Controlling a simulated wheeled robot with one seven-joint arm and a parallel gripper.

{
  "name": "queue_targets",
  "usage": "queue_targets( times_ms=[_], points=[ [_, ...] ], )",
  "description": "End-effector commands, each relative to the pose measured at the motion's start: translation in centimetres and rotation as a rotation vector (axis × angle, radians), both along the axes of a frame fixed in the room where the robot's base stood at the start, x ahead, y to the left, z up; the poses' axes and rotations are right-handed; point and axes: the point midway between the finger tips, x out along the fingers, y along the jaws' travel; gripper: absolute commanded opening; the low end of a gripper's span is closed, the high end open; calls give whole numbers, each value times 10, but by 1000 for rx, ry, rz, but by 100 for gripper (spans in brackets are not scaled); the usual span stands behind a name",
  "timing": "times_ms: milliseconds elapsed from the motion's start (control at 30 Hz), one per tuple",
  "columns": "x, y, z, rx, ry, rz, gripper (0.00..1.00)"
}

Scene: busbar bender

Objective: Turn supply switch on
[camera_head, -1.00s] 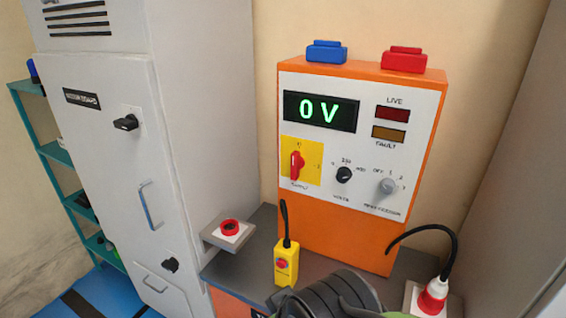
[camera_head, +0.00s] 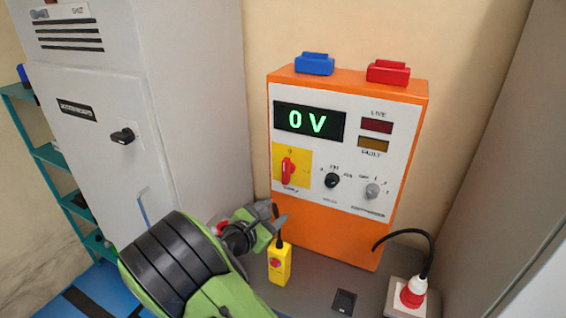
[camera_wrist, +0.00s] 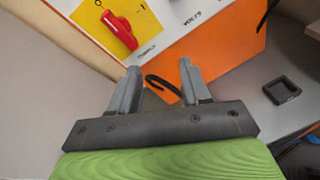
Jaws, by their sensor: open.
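The supply switch (camera_head: 288,171) is a red rotary handle on a yellow plate, at the lower left of the orange supply unit's white front panel (camera_head: 352,128). Its handle stands about upright in the head view. In the wrist view the red handle (camera_wrist: 119,31) is at the top left, ahead of the fingers and tilted. My gripper (camera_head: 277,216) is in front of the unit, below the switch and apart from it. The display (camera_head: 309,121) reads 0 V; the LIVE lamp (camera_head: 377,125) looks dark.
A yellow pendant (camera_head: 280,264) with a red button stands just below my gripper. A red-and-white plug (camera_head: 413,291) with a black cable is at the right. A grey cabinet (camera_head: 105,150) stands left. A red push button is mostly hidden behind my gripper.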

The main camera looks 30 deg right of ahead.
Motion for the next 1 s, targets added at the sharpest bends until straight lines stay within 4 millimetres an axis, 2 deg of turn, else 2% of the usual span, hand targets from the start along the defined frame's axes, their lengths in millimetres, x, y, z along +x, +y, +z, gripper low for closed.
queue_targets(
  times_ms=[33, 100, 200, 267, 367, 800, 1000],
  points=[
    [13, 8, 8, -136, 84, 60, 47],
    [26, 17, 15, -288, 171, 122, 47],
    [34, 25, 20, -396, 232, 162, 47],
    [37, 23, 20, -411, 241, 166, 47],
    [44, 9, 20, -408, 239, 161, 47],
    [98, -86, 20, -402, 236, 159, 47],
    [112, -108, 19, -402, 238, 162, 47]
  ],
)
